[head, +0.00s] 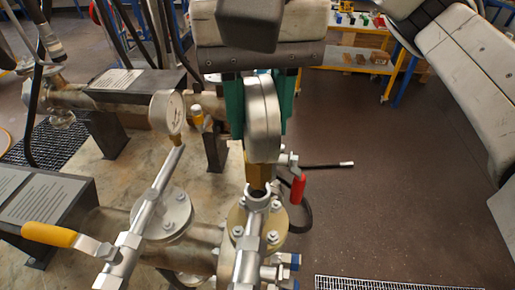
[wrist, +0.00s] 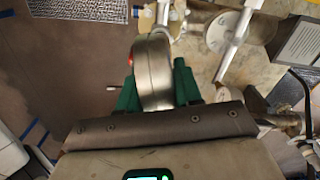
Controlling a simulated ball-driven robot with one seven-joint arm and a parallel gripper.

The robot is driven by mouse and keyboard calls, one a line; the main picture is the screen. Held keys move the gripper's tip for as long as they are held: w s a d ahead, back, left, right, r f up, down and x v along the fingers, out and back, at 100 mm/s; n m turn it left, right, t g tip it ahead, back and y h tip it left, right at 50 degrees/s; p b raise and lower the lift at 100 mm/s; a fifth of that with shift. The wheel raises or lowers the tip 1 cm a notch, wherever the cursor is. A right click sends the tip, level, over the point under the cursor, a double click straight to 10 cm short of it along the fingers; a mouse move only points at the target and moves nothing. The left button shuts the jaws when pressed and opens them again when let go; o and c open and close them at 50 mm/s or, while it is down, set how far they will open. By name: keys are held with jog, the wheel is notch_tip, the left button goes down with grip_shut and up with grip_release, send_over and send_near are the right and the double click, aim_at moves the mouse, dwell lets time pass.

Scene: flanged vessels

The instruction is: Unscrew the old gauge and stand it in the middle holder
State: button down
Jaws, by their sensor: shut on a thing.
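My gripper (head: 260,108) hangs over the right-hand pipe with its green fingers on either side of a round metal gauge (head: 262,130). It is shut on this gauge, which is seen nearly edge-on, upright, with its brass stem pointing down. The stem's lower end meets the open metal collar (head: 258,198) on top of the pipe; I cannot tell whether the threads are engaged. In the wrist view the gauge (wrist: 153,70) sits between the green fingers. I cannot make out a middle holder in either view.
A second gauge (head: 168,110) with a pale dial stands on the pipe to the left. A yellow lever (head: 50,235) is at lower left. Open floor (head: 385,200) lies right; a yellow trolley (head: 345,70) stands behind.

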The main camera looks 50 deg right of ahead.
aim_at(257, 81)
jog(key=shift+r, duration=0.15)
jog(key=shift+r+p, duration=1.15)
jog(key=shift+r, duration=0.75)
